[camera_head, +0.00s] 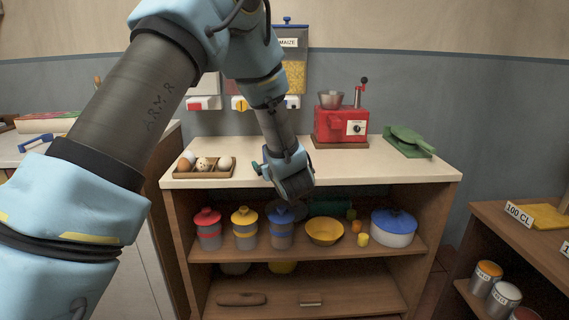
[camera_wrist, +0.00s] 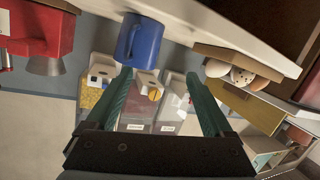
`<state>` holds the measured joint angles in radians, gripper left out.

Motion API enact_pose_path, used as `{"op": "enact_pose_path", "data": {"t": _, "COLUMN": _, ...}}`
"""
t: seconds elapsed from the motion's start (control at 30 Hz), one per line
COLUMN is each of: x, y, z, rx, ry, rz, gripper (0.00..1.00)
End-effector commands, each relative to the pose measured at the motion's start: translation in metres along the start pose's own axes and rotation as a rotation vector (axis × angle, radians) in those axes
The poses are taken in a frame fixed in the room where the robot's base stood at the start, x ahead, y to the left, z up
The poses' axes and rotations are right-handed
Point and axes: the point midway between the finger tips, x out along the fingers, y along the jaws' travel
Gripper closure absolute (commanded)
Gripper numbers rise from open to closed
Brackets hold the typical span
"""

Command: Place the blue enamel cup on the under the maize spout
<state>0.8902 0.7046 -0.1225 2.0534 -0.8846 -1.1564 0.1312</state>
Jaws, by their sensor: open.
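The blue enamel cup (camera_wrist: 146,42) stands on the pale counter in the wrist view, which is turned upside down. It is just beyond my fingertips, nearer the left finger, with its handle on the left. The cup is hidden behind my arm in the head view. My gripper (camera_wrist: 159,74) is open, and nothing is between its teal fingers. In the head view my gripper (camera_head: 284,168) is low over the counter. The maize dispenser (camera_head: 295,75) hangs on the back wall, partly behind my arm, with a white spout (camera_head: 292,102). It also shows in the wrist view (camera_wrist: 90,97).
A red mill (camera_head: 341,125) and a green press (camera_head: 408,140) stand on the counter's right. A wooden tray of eggs (camera_head: 205,173) is left of my gripper. Other dispenser spouts (camera_head: 240,103) are left of maize. Lidded jars, a yellow bowl (camera_head: 325,231) and a pot fill the shelf below.

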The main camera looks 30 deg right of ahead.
Motion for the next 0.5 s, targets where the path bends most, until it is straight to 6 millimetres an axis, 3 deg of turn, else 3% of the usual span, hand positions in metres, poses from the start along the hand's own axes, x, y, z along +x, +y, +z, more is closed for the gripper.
{"op": "enact_pose_path", "data": {"t": 0.5, "x": -0.042, "y": 0.044, "z": 0.030, "rx": 0.012, "ry": 0.194, "rz": -0.058, "gripper": 0.14}}
